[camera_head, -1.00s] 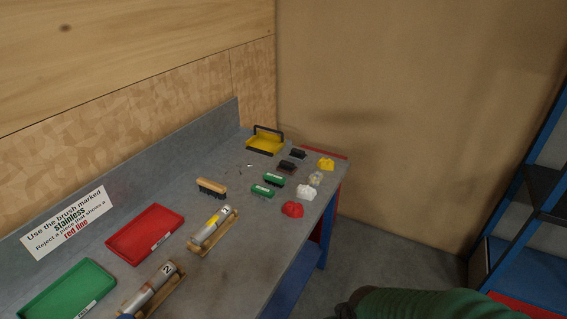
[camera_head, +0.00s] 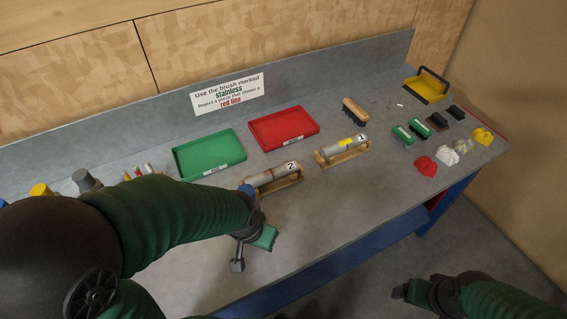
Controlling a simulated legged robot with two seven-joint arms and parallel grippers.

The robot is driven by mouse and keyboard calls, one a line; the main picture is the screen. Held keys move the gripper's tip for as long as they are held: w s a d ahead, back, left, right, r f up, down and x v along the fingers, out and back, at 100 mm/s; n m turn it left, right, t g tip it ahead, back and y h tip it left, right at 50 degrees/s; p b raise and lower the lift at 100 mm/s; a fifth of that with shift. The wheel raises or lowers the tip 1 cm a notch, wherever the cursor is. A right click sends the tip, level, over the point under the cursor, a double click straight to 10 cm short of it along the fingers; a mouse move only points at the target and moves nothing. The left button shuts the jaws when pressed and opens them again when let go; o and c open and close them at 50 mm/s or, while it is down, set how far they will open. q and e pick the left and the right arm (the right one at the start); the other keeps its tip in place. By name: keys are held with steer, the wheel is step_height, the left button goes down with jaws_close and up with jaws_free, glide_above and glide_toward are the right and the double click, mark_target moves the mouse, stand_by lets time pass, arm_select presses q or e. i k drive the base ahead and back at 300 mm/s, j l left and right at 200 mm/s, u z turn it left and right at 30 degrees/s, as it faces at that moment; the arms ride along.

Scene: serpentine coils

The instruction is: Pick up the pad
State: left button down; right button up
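A small green block-like piece (camera_head: 266,238), which looks like the pad, shows at the end of my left arm over the front of the bench. My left gripper (camera_head: 246,254) is right beside it, with one grey finger showing to its left. The hand hides part of the green piece, and I cannot tell whether it is gripped or lies on the bench. My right gripper (camera_head: 414,291) is low at the right, beyond the bench's front edge, dark and too unclear to read.
Pipe 2 (camera_head: 267,179) and pipe 1 (camera_head: 345,147) rest in wooden cradles. Behind are a green tray (camera_head: 206,153), a red tray (camera_head: 283,128) and a sign (camera_head: 228,93). Brushes (camera_head: 402,134), coloured lumps (camera_head: 426,166) and a yellow dustpan-like tray (camera_head: 425,90) stand right. The front middle is clear.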

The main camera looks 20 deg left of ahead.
mark_target(437, 122)
steer(key=i+l+u, duration=0.1)
steer(key=u, duration=0.35)
steer(key=l+u, duration=0.15)
steer(key=u, duration=0.3)
steer(key=i+l+u, duration=0.3)
steer(key=l, duration=0.55)
steer(key=l+u, duration=0.25)
steer(key=l, duration=0.55)
steer(key=l+u, duration=0.3)
steer(key=l, duration=0.6)
steer(key=i+l, duration=0.1)
steer(key=l, duration=1.25)
